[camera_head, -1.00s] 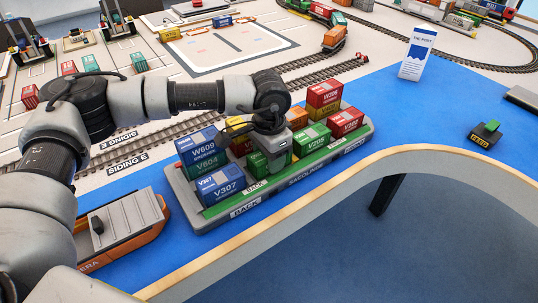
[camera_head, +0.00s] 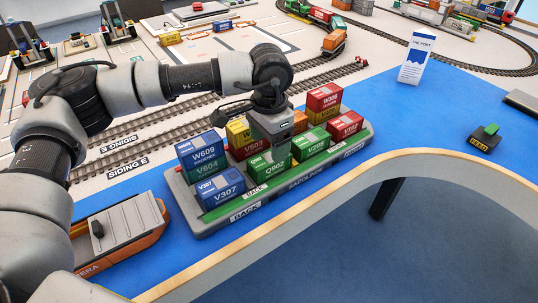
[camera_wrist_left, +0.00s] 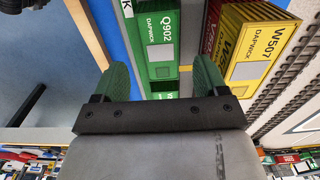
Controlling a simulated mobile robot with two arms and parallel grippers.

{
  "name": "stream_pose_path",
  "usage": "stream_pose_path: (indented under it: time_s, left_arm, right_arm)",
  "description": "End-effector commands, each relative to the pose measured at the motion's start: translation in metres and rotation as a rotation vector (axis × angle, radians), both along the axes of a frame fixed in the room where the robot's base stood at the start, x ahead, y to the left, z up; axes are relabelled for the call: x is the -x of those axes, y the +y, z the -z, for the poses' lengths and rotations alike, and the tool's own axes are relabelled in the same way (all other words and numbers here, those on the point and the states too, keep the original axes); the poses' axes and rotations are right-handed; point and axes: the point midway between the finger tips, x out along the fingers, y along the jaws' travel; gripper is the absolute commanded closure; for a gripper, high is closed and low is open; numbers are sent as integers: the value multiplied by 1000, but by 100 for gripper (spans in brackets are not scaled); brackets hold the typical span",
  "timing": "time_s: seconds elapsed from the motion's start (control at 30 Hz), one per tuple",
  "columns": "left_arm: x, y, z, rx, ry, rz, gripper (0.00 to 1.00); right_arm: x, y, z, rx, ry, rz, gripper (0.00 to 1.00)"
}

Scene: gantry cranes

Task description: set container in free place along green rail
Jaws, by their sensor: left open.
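The green container Q902 (camera_head: 270,168) sits on the grey deck among the other containers, beside the green rail (camera_head: 242,198) on the deck's near side. The blue container V307 (camera_head: 221,188) stands left of it and the green container V205 (camera_head: 311,142) right of it, both along the rail. My left gripper (camera_head: 272,135) is above Q902, open and raised clear. In the left wrist view its green fingers (camera_wrist_left: 161,75) stand apart, with Q902 (camera_wrist_left: 160,35) showing between and beyond them. My right gripper is not in view.
Behind the front row stand W609 (camera_head: 199,146) on V604, a yellow container (camera_head: 238,131) and red ones (camera_head: 324,96). An orange boat (camera_head: 120,232) lies at the left. The blue table (camera_head: 420,115) is mostly clear to the right, with a white sign (camera_head: 417,55).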

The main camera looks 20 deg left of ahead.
Motion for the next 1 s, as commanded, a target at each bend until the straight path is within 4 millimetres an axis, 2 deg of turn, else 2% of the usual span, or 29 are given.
stream_pose_path:
  time_s: [0.1, 0.33, 0.8, 1.0]
  left_arm:
    - [-1, 0, -27, 0, -2, 0, 27]
    - [0, 0, -56, -1, -1, 0, 27]
    - [0, 0, -61, -1, 1, 0, 27]
    - [0, 0, -62, -1, 1, 0, 27]
  right_arm:
    - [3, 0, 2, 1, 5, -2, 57]
    - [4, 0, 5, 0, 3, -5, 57]
    - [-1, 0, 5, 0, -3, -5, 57]
    - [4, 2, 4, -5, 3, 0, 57]
